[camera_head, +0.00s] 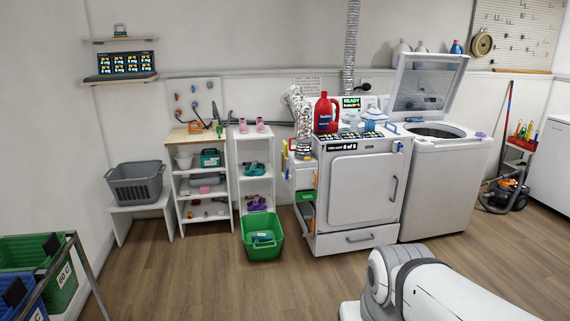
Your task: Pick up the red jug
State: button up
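A red jug (326,113) with a dark label stands upright on top of the white front-loading machine (362,188), near its back left corner. Its handle and cap show at the top. My arm shows at the bottom right as a thick white and grey link, well in front of the machine and apart from the jug. My gripper is not in this view, so its state is hidden.
A white top-loading washer (438,187) with its lid (428,80) raised stands right of the machine. A green bin (261,237) sits on the floor to the left. Shelves (202,190) and a grey basket (136,184) stand further left. The wooden floor in front is mostly clear.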

aim_at(323, 123)
jog(key=z, duration=0.4)
jog(key=i, duration=3.35)
jog(key=u, duration=0.55)
jog(key=i, duration=0.75)
jog(key=u, duration=0.15)
